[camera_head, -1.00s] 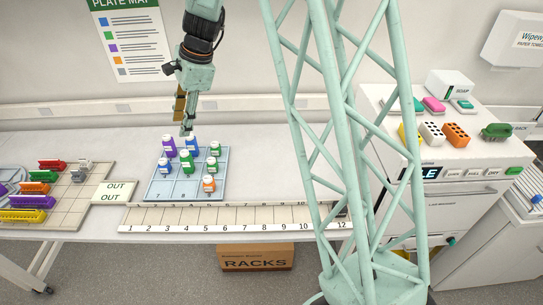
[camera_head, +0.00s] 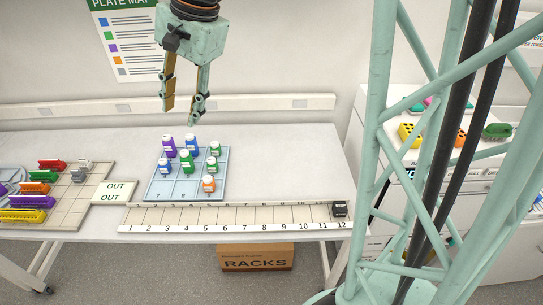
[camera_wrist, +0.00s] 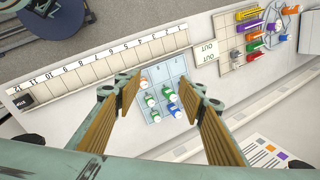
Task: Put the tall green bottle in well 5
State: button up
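The tall green bottle (camera_head: 186,163) stands upright with a white label in the middle of the pale blue grid tray (camera_head: 160,192). Shorter green bottles (camera_head: 214,150) stand to its right. The front strip (camera_head: 250,214) is numbered 1 to 12, and its slot 5 (camera_head: 202,215) is empty. My gripper (camera_head: 183,108) is open and empty, above and behind the bottles in the head view. In the wrist view, its spread fingers (camera_wrist: 166,90) frame the tray and bottles. Which green bottle there is the tall one is hard to tell.
Purple (camera_head: 168,146), blue (camera_head: 192,145) and orange (camera_head: 208,184) bottles crowd the tray. A dark block (camera_head: 340,209) sits at slot 12. At left are a tiled board (camera_head: 85,205) with coloured racks and an OUT plate (camera_head: 114,192). The bench right of the tray is clear.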

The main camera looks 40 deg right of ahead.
jog(key=s+d+r+n+h, duration=0.1)
jog(key=s+n, duration=0.3)
jog(key=s, duration=0.7)
jog(key=s+d+r+n, duration=0.1)
jog(key=s+r+n, duration=0.2)
jog(key=s, duration=0.8)
jog(key=s+d+r+n+t+h, duration=0.1)
jog(key=s+n, duration=0.4)
jog(key=s, duration=0.7)
jog(key=shift+r+h, duration=0.3)
jog(key=shift+r, duration=0.6)
